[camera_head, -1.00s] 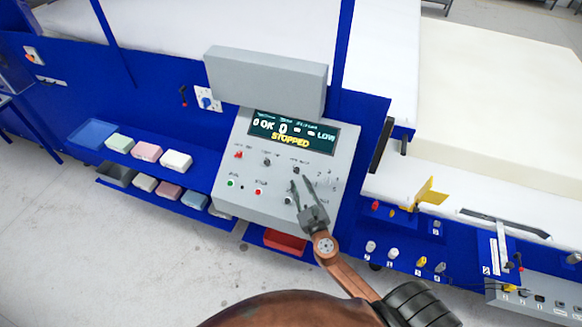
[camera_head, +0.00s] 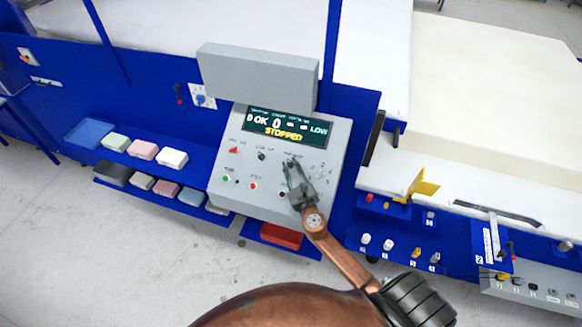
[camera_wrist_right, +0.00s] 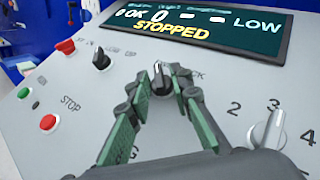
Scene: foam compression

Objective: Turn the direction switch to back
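My right gripper (camera_head: 293,162) is at the upper right of the sloped grey control panel (camera_head: 236,188). In the wrist view its fingertips (camera_wrist_right: 165,78) stand on either side of a small black switch knob (camera_wrist_right: 161,78), very close to it. Whether they press on it is unclear. The lettering beside the knob is partly hidden by the right finger; only "CK" shows. The knob's body is upright in the wrist view, its exact setting hard to read. In the head view the gripper hides this knob. My left gripper is not in view.
The panel display (camera_head: 284,127) reads STOPPED. Near the gripper are another black knob (camera_wrist_right: 102,59), a red button (camera_wrist_right: 48,122) and a light numbered dial (camera_wrist_right: 268,130). Blue shelves with foam blocks (camera_head: 172,158) lie left, a red tray (camera_head: 281,236) below.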

